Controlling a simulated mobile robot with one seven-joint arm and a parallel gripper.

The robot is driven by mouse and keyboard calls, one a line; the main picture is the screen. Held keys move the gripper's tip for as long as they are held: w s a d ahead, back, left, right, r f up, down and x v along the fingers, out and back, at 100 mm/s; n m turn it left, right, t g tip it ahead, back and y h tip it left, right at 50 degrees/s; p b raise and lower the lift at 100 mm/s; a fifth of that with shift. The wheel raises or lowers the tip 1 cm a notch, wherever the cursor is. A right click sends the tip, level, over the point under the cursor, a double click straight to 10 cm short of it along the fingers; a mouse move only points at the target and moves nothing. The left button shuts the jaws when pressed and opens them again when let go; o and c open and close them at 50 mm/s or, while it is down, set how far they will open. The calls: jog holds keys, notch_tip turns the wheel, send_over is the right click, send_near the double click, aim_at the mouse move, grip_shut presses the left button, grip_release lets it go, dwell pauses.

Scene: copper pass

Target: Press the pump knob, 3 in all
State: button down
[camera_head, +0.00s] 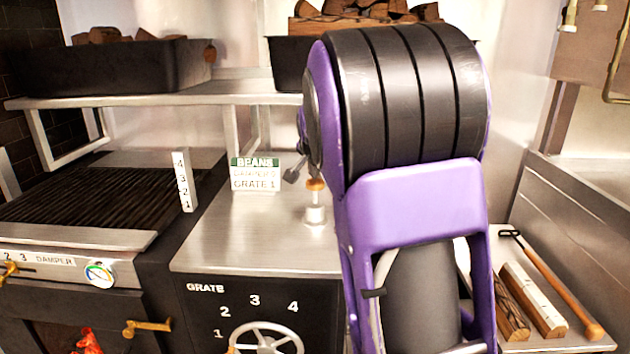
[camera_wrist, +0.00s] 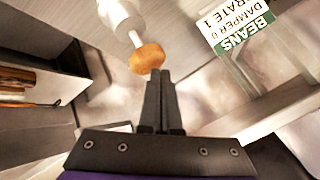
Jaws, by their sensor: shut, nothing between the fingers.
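The pump knob (camera_head: 316,184) is a small orange-brown knob on a thin stem above a pale cylindrical pump body (camera_head: 315,213). It stands on the steel counter, just left of my purple and black arm in the head view. In the wrist view the knob (camera_wrist: 148,58) is at upper centre, with the white pump body (camera_wrist: 120,14) beyond it. My gripper (camera_wrist: 158,74) is shut and empty, its fingertips right at the knob's edge in that view. I cannot tell whether they touch it. In the head view my arm hides most of the gripper.
A card headed BEANS (camera_head: 255,174) stands left of the pump. A grill (camera_head: 85,205) with a numbered post is further left. A GRATE wheel (camera_head: 266,338) is on the front panel. A shelf (camera_head: 150,99) with black bins runs above. Split logs (camera_head: 533,300) and a wooden-handled tool (camera_head: 555,275) lie right.

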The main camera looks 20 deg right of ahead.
aim_at(314, 182)
jog(key=shift+f, duration=1.6)
dwell(0.8)
jog(key=shift+r, duration=0.1)
jog(key=shift+r+p, duration=1.45)
jog(key=shift+r, duration=0.6)
jog(key=shift+r, duration=0.1)
jog(key=shift+r+p, duration=1.85)
jog(key=shift+r, duration=0.65)
